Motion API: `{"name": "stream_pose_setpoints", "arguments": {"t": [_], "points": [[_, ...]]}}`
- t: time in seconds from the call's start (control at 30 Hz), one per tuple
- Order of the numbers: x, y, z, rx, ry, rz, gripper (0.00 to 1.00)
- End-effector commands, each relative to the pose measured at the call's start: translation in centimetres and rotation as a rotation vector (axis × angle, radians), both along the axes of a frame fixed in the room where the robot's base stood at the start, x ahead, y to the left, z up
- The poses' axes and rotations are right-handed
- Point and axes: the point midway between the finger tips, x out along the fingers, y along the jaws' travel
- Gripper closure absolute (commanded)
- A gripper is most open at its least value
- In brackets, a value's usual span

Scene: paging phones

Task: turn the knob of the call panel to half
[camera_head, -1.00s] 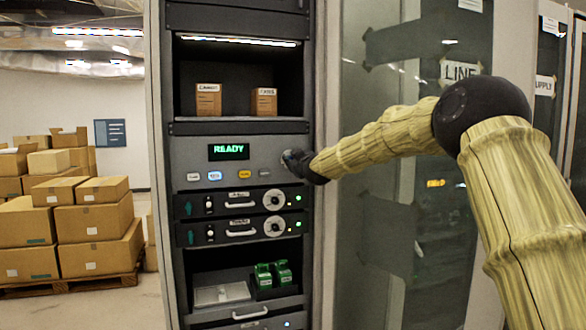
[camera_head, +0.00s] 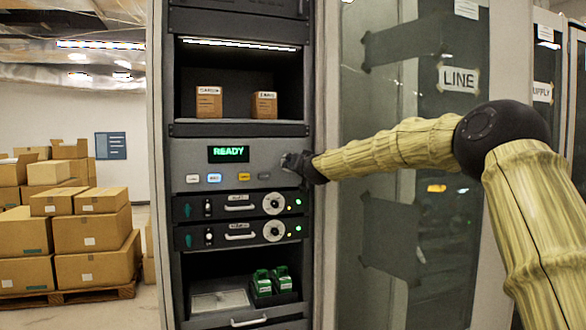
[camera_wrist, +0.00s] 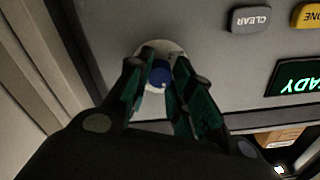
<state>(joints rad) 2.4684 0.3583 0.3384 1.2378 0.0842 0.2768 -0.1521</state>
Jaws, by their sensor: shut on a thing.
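The call panel (camera_head: 207,157) is a grey panel in the rack, with a green READY display (camera_head: 228,153) and a row of buttons. The knob (camera_wrist: 160,73) is blue and sits on a pale round plate in the wrist view. My gripper (camera_wrist: 160,82) is shut on the knob, with a finger on each side of it. In the head view my gripper (camera_head: 287,162) is at the right end of the panel and hides the knob. The knob's setting cannot be read.
The CLEAR button (camera_wrist: 251,19) and a yellow button (camera_wrist: 308,15) are near the knob. Two rack units with round dials (camera_head: 273,204) sit just below the panel. A shelf with two small boxes (camera_head: 208,102) is above. A glass door (camera_head: 375,250) stands to the right.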

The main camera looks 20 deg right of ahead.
Motion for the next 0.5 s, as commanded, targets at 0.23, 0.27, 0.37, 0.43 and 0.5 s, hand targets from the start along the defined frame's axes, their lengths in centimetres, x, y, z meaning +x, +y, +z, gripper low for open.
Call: {"name": "stream_pose_setpoints", "arguments": {"t": [0.23, 0.27, 0.37, 0.43, 0.5], "points": [[0.01, -0.06, -0.39, 0.235, 0.01, 0.0, 1.0], [0.01, -0.07, -0.39, 0.265, 0.011, 0.0, 1.0], [0.01, -0.01, -0.37, 0.359, 0.014, 0.0, 1.0], [0.01, -0.01, -0.37, 0.425, 0.017, 0.0, 1.0], [0.01, -0.05, -0.38, 0.491, 0.019, 0.0, 1.0]]}}
